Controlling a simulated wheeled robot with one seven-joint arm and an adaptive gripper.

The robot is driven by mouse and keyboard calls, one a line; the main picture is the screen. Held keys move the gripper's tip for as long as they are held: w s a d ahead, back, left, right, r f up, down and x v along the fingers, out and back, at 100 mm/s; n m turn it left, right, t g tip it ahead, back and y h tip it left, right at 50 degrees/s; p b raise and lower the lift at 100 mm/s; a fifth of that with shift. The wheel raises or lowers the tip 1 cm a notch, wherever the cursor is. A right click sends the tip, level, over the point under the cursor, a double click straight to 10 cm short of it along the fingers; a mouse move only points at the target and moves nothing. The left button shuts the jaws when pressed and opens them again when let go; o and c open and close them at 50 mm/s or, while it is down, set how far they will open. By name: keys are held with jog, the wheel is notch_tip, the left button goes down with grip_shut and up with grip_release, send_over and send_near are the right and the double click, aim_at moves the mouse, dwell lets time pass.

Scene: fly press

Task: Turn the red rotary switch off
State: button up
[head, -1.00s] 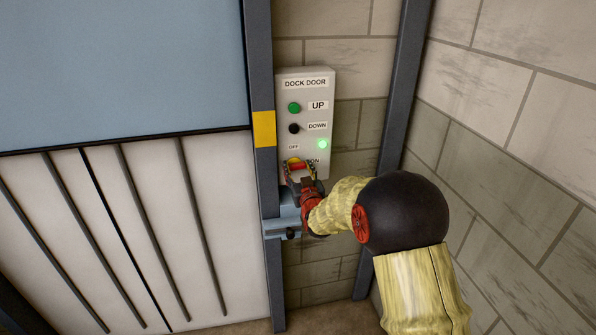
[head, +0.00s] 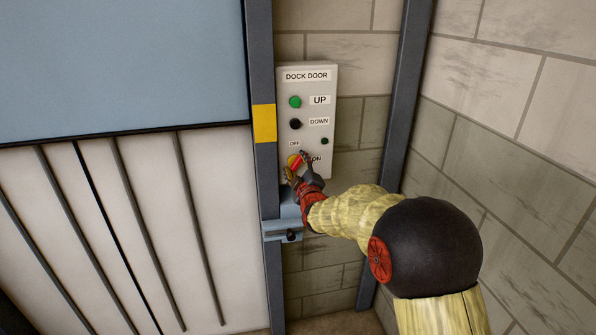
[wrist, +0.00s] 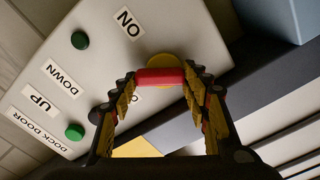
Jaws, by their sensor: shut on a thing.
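The red rotary switch (head: 296,162) has a red bar handle on a round yellow plate, low on the grey DOCK DOOR panel (head: 316,74). The OFF label (head: 294,143) is just above it and the ON label (head: 315,159) to its right, partly covered by a finger. In the wrist view the red handle (wrist: 160,77) lies across between my fingertips, with the yellow plate (wrist: 163,62) behind it. My gripper (head: 300,166) is shut on the handle, a finger on each side. The indicator lamp (head: 325,141) is dark green and unlit.
The green UP button (head: 295,102) and black DOWN button (head: 295,124) are above the switch. A blue-grey bracket (head: 283,229) sits below the panel. A dark post with a yellow patch (head: 264,124) stands left, a block wall (head: 480,125) right.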

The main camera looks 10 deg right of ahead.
jog(key=n+b, duration=0.1)
jog(key=n, duration=0.2)
jog(key=n+b, duration=0.1)
jog(key=n, duration=0.2)
jog(key=shift+a+f, duration=0.1)
jog(key=shift+a, duration=0.1)
jog(key=shift+n, duration=0.4)
jog(key=o, duration=1.1)
jog(key=shift+c, duration=0.2)
jog(key=shift+o, duration=0.5)
jog(key=s, duration=1.2)
